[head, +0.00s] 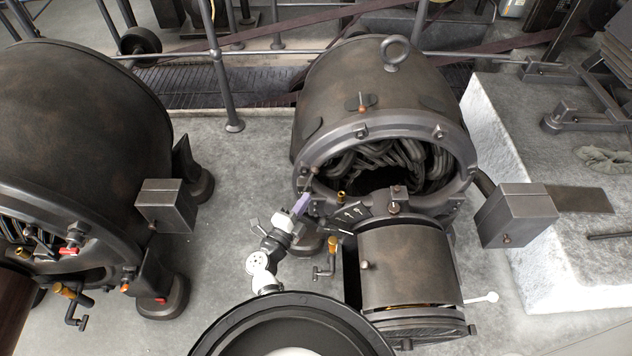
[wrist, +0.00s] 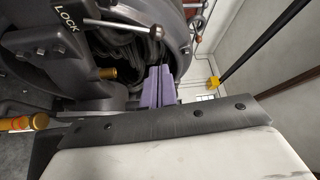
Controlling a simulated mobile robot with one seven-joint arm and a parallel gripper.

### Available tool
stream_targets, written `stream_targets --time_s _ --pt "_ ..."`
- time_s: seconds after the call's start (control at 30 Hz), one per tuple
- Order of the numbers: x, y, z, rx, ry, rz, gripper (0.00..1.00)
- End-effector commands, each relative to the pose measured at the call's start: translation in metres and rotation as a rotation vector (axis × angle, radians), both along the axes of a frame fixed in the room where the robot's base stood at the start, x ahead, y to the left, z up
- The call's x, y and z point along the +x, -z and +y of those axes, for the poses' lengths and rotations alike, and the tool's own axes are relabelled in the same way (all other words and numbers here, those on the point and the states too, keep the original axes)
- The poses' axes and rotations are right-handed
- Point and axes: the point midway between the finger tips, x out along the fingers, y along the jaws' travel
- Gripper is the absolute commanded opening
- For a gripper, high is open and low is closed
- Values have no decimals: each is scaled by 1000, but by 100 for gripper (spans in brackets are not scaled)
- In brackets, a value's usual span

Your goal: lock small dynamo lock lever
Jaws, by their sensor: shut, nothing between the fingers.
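The small dynamo (head: 385,85) stands right of centre in the head view, its round open front showing dark coils. In the wrist view, its lock lever (wrist: 120,25) is a thin metal rod with a dark ball knob, pointing right from beside a black plate marked LOCK (wrist: 68,18). My gripper (head: 302,201) is at the left edge of the dynamo's front ring. In the wrist view, its purple fingers (wrist: 160,82) are shut and empty, with the tips just below the lever's knob in the picture. I cannot tell whether they touch it.
A larger dynamo (head: 70,110) stands at the left. A brass-handled crank (head: 325,262) is close below my gripper. A cylindrical housing (head: 410,265) sits in front of the small dynamo. A grey box (head: 518,214) stands to the right.

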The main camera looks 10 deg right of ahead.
Motion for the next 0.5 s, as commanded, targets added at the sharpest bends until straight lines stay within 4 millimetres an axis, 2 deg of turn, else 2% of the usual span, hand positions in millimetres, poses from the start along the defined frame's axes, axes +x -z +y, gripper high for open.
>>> stream_targets --time_s 0.5 --pt "62 -10 -54 -1 2 -2 0"
